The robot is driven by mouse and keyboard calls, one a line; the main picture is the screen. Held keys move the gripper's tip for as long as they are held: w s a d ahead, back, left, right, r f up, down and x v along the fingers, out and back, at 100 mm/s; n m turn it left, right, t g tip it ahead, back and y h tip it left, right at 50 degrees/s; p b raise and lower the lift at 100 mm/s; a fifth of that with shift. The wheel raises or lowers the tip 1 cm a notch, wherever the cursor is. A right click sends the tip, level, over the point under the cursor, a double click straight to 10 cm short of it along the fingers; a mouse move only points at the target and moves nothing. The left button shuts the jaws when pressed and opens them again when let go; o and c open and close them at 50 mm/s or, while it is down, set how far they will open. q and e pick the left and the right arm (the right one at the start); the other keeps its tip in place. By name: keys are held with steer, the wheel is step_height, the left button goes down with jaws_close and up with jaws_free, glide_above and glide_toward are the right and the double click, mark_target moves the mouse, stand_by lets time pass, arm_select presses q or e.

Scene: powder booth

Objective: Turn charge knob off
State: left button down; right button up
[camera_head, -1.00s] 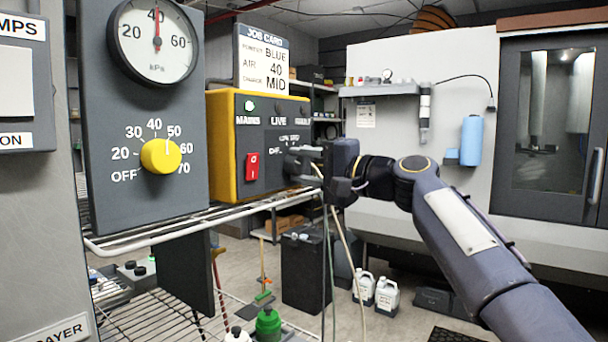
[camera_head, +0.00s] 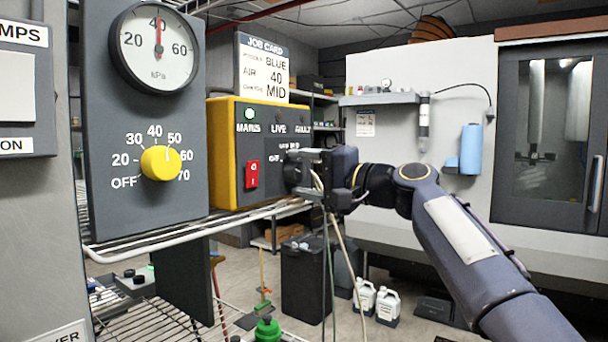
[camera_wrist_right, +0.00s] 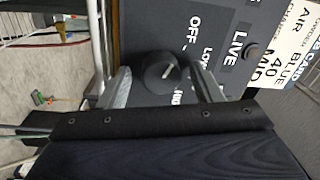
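The yellow-edged control box (camera_head: 222,150) with a dark front stands on the wire shelf. The charge knob (camera_wrist_right: 160,71) is a dark round knob on its front. My right gripper (camera_head: 297,168) is at the box front and hides the knob in the head view. In the right wrist view its fingers (camera_wrist_right: 162,88) stand either side of the knob, with gaps showing, so it looks open. My left gripper is not in view.
A red rocker switch (camera_head: 252,174) is left of my right gripper on the same box. A gauge panel with a yellow dial knob (camera_head: 160,163) stands nearer left. A job card (camera_head: 263,68) stands behind the box. The wire shelf (camera_head: 180,232) runs below. Hoses hang beneath my gripper.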

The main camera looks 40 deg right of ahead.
steer(key=b+v, duration=0.1)
steer(key=v, duration=0.7)
steer(key=shift+w, duration=0.1)
stand_by(0.4)
steer(key=s+a+f+n+g+p, duration=0.3)
steer(key=a+f, duration=0.4)
steer(key=f, duration=0.5)
steer(key=s+a+f+n+g+h+p, duration=0.1)
steer(key=s+a+f+n+g+p, duration=0.2)
steer(key=s+a+f, duration=0.4)
steer(key=s+a+f+n+g+p, duration=0.3)
steer(key=s+a+f+g, duration=0.3)
steer(key=f, duration=1.1)
steer(key=shift+s+a+f+n, duration=0.15)
steer(key=shift+s+a+n, duration=0.2)
steer(key=shift+a+n, duration=0.5)
